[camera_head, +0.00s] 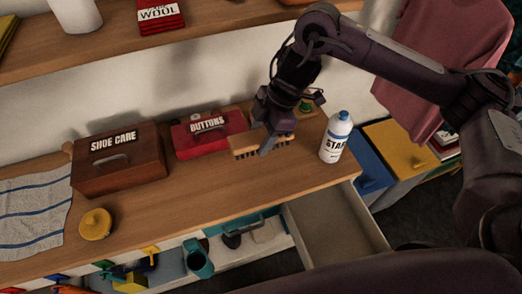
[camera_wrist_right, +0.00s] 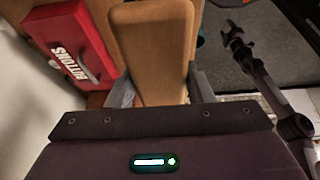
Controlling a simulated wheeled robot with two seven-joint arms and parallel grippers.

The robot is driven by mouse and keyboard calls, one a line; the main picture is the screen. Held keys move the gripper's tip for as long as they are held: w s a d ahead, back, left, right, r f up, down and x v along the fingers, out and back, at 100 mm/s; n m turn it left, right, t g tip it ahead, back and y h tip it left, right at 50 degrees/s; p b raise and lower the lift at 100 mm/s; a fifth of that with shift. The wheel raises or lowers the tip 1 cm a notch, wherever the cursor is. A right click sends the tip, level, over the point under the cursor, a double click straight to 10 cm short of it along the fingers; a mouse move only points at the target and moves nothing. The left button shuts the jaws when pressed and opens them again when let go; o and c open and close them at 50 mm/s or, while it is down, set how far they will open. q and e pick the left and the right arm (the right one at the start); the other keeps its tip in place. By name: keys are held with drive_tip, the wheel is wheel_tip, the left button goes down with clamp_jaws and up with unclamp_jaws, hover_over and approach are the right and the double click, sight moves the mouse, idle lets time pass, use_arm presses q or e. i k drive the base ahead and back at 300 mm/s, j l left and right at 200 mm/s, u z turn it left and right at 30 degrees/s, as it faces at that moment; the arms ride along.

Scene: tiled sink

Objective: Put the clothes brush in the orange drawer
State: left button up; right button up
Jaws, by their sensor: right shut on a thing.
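The clothes brush (camera_head: 244,145), with a wooden back and dark bristles facing down, is held above the tabletop by my right gripper (camera_head: 270,140). In the right wrist view, the brush's tan back (camera_wrist_right: 152,45) lies between the two fingers of that gripper (camera_wrist_right: 161,88). An open drawer (camera_head: 335,222) with a pale, empty-looking inside sticks out at the front right; its front is hidden. An orange piece (camera_head: 70,289) shows at the bottom left; I cannot tell whether it belongs to a drawer. My left gripper (camera_wrist_right: 236,40) appears small in the right wrist view.
A white bottle with a blue cap (camera_head: 336,138) stands right of the brush. A red BUTTONS box (camera_head: 208,131) and a brown SHOE CARE box (camera_head: 118,160) stand at the back. A yellow round object (camera_head: 96,223) lies in front. The middle tabletop is clear; a shelf hangs above.

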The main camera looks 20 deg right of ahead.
sight(332, 237)
drive_tip(key=k+j+z, duration=0.1)
drive_tip(key=j+z, duration=0.25)
drive_tip(key=k+j+z, duration=0.2)
drive_tip(key=z, duration=0.15)
drive_tip(key=j, duration=0.1)
